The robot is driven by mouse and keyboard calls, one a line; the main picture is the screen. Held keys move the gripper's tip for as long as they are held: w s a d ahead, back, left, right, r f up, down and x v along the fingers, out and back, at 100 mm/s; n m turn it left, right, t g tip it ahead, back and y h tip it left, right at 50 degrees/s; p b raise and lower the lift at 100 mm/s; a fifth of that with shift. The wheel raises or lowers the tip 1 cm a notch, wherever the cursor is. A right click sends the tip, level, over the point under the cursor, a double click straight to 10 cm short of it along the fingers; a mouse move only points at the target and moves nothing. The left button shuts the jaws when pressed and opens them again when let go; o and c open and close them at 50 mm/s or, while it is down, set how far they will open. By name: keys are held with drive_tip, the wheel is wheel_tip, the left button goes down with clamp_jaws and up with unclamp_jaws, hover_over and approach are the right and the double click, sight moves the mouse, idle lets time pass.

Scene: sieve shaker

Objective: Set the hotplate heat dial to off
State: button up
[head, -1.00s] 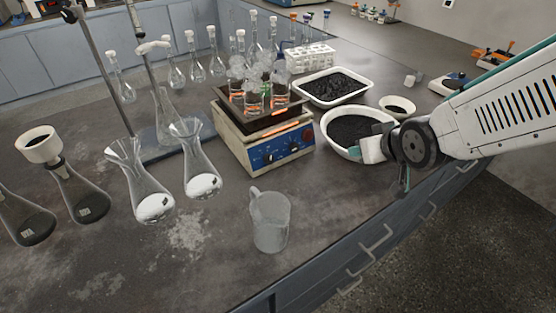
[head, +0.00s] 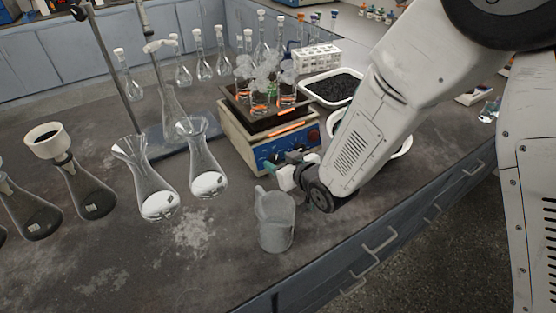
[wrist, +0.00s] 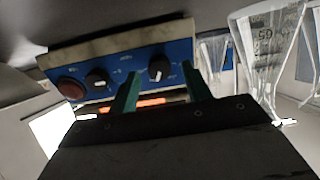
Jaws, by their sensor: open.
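The hotplate (head: 236,138) is a cream box with a blue front panel, partly hidden in the head view by my gripper (head: 284,168). In the wrist view the blue panel (wrist: 125,62) shows two black dials and a red button (wrist: 71,88). One dial (wrist: 160,68) lies in line with the gap between my open green fingers (wrist: 161,72). The other dial (wrist: 97,78) is outside, left of the fingers. Both have pale pointer marks. The panel lettering is too small to read, so I cannot tell which dial is heat. Contact with the dial is unclear.
Steaming beakers (head: 261,98) stand on the hotplate, with an orange glow around them. A glass jug (head: 276,222) stands just in front of my gripper. Conical flasks (head: 207,170) stand to the left, and a tray of black grains (head: 335,88) behind right.

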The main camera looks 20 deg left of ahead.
drive_tip(key=shift+w+a+f, duration=0.3)
drive_tip(key=shift+w+a, duration=0.1)
drive_tip(key=shift+a, duration=0.1)
drive_tip(key=c, duration=1)
